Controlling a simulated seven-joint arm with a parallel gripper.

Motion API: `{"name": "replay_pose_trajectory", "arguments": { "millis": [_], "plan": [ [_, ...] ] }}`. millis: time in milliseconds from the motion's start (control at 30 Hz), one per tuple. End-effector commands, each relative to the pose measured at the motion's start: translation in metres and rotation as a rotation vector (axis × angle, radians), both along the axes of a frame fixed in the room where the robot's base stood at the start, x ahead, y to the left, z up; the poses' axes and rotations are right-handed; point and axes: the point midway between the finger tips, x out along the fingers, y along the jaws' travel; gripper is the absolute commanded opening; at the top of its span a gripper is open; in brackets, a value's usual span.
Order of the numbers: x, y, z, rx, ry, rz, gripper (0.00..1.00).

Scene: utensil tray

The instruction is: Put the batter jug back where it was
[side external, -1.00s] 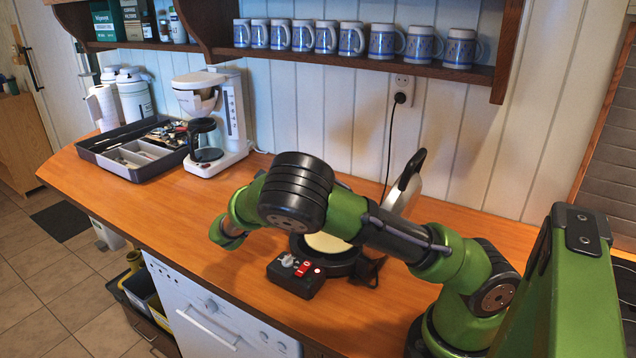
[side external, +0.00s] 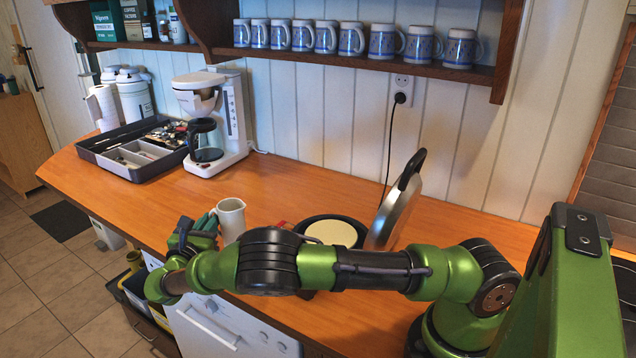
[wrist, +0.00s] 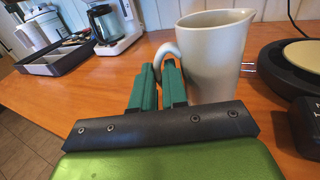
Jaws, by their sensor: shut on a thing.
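The batter jug (side external: 231,219) is a cream-white pitcher, upright, left of the round black iron in the side view. In the wrist view the jug (wrist: 214,60) stands just beyond my gripper (wrist: 162,82), with its spout toward the right.
The open iron (side external: 333,231) holds pale batter, its lid (side external: 397,205) raised. A coffee maker (side external: 212,120) and a utensil tray (side external: 130,150) stand to the left. Mugs (side external: 350,40) line the shelf above. The counter (side external: 290,180) behind the jug is clear.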

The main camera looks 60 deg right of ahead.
Motion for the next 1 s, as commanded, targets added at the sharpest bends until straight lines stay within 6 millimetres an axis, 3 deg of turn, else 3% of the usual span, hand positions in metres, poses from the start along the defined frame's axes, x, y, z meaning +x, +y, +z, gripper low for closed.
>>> {"name": "replay_pose_trajectory", "arguments": {
  "millis": [333, 700, 733, 867, 900, 1000],
  "plan": [
    [0.0, -0.001, -0.036, -0.002, -0.002, -0.001, 0.0],
    [0.0, 0.0, -0.04, -0.002, -0.002, 0.0, 0.0],
    [0.0, 0.0, -0.042, 0.0, -0.001, -0.001, 0.15],
    [0.0, 0.0, -0.042, 0.0, -0.001, -0.001, 0.34],
    [0.0, 0.0, -0.042, 0.0, -0.001, -0.001, 0.39],
    [0.0, 0.0, -0.042, 0.0, -0.001, -0.002, 0.39]
  ]
}}
